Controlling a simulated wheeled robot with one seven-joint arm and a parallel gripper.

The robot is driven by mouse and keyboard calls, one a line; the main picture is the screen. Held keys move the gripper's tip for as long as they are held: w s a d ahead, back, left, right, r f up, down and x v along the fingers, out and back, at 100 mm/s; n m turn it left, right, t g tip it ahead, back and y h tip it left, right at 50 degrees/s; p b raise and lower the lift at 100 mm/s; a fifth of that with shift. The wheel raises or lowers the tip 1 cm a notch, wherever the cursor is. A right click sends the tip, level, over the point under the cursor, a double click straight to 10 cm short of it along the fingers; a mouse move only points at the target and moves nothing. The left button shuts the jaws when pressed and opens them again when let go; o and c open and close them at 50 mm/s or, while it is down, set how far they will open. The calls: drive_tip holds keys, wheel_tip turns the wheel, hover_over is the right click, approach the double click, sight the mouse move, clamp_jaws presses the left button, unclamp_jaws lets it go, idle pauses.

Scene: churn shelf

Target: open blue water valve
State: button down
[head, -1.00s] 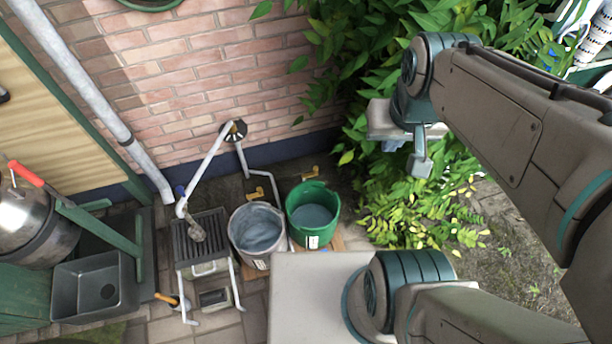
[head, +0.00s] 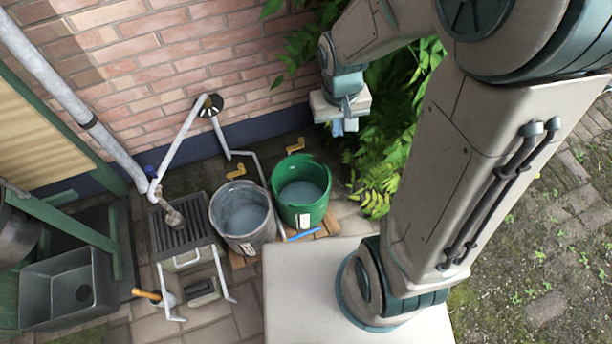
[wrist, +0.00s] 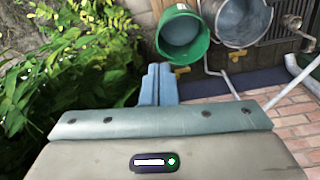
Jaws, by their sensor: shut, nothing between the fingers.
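My gripper (head: 344,127) is up against the leaves near the brick wall, well to the right of the blue handle and beyond the green bucket. Its blue fingers (wrist: 158,86) are together and empty in the wrist view. I cannot make out the blue handle there.
A green bucket (head: 304,216) and grey bucket (head: 215,215), each holding greyish water, stand between my gripper and the grate (head: 160,238). Yellow taps (head: 236,172) (head: 295,146) sit behind them. A blue stick (head: 300,235) lies before the green bucket. A dark sink (head: 40,295) stands left.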

drive_tip(key=w+a+f+n+g+b, duration=0.15)
drive_tip(key=f+b, duration=0.25)
drive_tip(key=f, duration=0.7)
drive_tip(key=a+f+b, duration=0.3)
drive_tip(key=f+b, duration=0.1)
drive_tip(key=f, duration=0.8)
drive_tip(key=g+b, duration=0.2)
drive_tip(key=b, duration=0.5)
approach(303, 235)
drive_tip(key=shift+n+t, duration=0.25)
drive_tip(key=w, duration=0.1)
drive_tip(key=w+d+r, duration=0.2)
drive_tip(key=shift+w+r, duration=0.25)
drive_tip(key=b+x, duration=0.3)
drive_tip(key=x, duration=0.7)
drive_tip(key=shift+b, duration=0.35)
